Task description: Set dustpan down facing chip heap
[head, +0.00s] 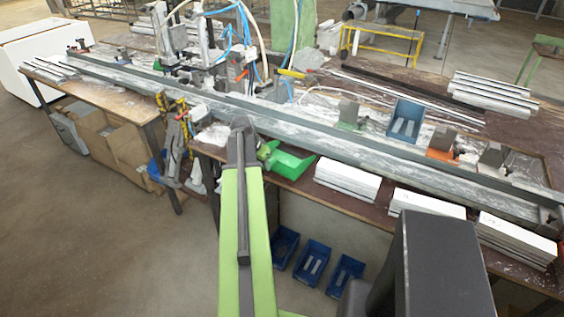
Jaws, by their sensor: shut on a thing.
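A green dustpan (290,164) is at the front edge of the bench, just right of the end of my arm. Its broad part is toward the right and its narrow end toward the left. My gripper (265,151) is shut on that narrow end; the fingers are small and partly hidden by my arm. I cannot tell whether the dustpan touches the bench top. A pale heap that looks like chips (213,137) lies on the bench left of my arm, on the side away from the dustpan's broad part.
A long grey profile rail (330,142) crosses the bench behind the dustpan. Stacked white profiles (347,180) stand close to its right. A clamp machine with hoses (190,45) stands behind. Blue bins (312,262) are below the bench. A blue bin (405,120) stands behind the rail.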

